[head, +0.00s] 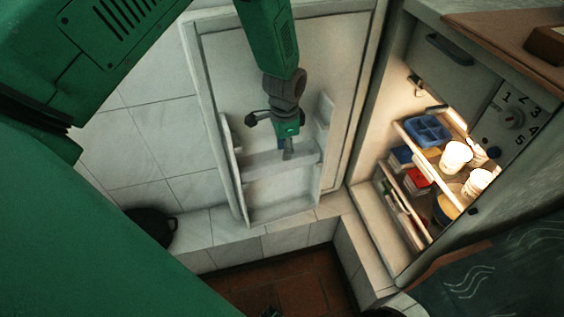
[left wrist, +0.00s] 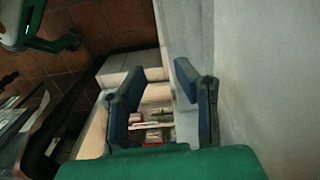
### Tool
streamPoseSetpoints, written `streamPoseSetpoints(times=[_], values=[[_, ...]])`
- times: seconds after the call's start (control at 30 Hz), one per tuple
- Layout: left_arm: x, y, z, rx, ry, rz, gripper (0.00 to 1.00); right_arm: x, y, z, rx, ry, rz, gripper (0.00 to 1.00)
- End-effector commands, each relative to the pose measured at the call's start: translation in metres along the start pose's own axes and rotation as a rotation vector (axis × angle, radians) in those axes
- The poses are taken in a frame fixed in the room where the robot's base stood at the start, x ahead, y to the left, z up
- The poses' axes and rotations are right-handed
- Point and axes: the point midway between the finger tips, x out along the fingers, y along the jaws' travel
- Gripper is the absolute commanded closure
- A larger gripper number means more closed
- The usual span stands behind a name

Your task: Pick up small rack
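The open fridge door (head: 230,75) stands at the centre of the head view. A pale wide rack (head: 255,168) crosses its lower inner side, and a smaller pale rack-like piece (head: 325,108) sits higher at its right edge. I cannot tell for sure which is the small rack. My left gripper (head: 287,150) hangs in front of the door, overlapping the wide rack in the picture; contact cannot be told. In the left wrist view its two blue-grey fingers (left wrist: 168,88) are apart with nothing between them.
The lit fridge at right holds a blue divided tray (head: 428,131), white cups (head: 456,157) and a red box (head: 417,181) on shelves. A dark pot (head: 152,225) stands on the tiled ledge at left. A pale surface (left wrist: 250,70) runs close along the left wrist view's right side.

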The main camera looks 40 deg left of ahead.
Motion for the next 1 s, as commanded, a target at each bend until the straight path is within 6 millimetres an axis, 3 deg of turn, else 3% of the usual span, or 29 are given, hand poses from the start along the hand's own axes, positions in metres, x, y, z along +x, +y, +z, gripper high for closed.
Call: streamPoseSetpoints(times=[0.1,0.27,0.6,0.9,0.97,1.0], values=[[0.018,-0.002,0.002,-0.002,0.001,0.003,0.73,0.003,0.000,0.000,-0.001,0.001,0.000,1.00],[0.026,-0.001,0.000,-0.002,0.002,-0.001,0.73,0.004,-0.001,0.000,-0.001,0.001,-0.001,1.00],[0.070,-0.003,-0.003,-0.001,-0.002,-0.003,0.73,0.011,-0.001,0.000,-0.001,0.002,-0.001,1.00],[0.075,-0.006,-0.001,-0.001,0.002,0.000,0.73,0.011,-0.001,0.000,-0.001,0.001,-0.001,1.00],[0.075,-0.006,-0.001,-0.001,0.002,0.000,0.94,0.011,-0.001,0.000,-0.001,0.001,-0.001,1.00],[0.075,-0.006,-0.001,-0.001,0.002,0.000,1.00,0.011,-0.001,0.000,-0.001,0.001,-0.001,1.00]])
